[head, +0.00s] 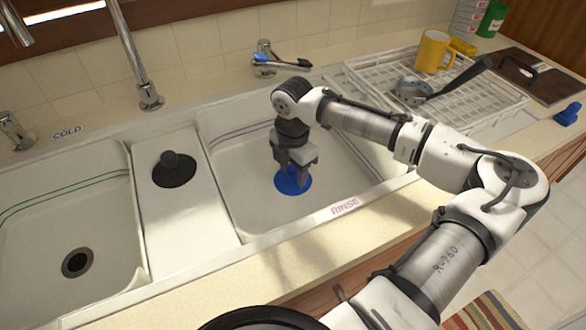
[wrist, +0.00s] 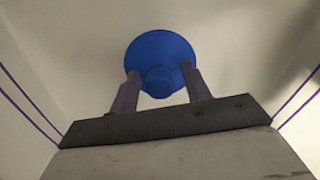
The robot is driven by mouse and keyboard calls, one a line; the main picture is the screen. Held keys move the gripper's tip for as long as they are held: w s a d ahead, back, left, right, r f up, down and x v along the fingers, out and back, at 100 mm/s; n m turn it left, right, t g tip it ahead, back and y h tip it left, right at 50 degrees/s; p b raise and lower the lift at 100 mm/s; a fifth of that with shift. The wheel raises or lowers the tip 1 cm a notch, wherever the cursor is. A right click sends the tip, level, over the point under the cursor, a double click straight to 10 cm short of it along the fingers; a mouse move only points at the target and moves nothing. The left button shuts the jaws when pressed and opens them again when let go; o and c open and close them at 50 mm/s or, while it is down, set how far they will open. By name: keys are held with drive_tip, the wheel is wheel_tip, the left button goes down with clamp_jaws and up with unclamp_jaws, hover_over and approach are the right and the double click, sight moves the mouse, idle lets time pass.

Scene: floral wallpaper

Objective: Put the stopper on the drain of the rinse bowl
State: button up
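A blue stopper (head: 293,181) with a round disc and a raised knob lies low in the rinse bowl (head: 240,195), the right basin marked RINSE. My gripper (head: 293,182) points down into this bowl above the stopper. In the wrist view the blue stopper (wrist: 160,50) shows beyond my gripper (wrist: 162,92). The two fingers stand apart on either side of its knob, with gaps visible, so my gripper is open. The drain of the rinse bowl does not show; I cannot tell if the stopper covers it.
A black stopper (head: 174,169) sits on the divider left of the rinse bowl. The left basin has an open dark drain (head: 77,262). A faucet (head: 150,98) stands behind. A white dish rack (head: 440,95) with a yellow mug (head: 433,52) is at right.

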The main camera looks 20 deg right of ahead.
wheel_tip(320, 180, up, 12)
drive_tip(key=shift+r+b, duration=0.2)
drive_tip(key=shift+b, duration=0.15)
drive_tip(key=shift+c, duration=0.5)
idle(1.1)
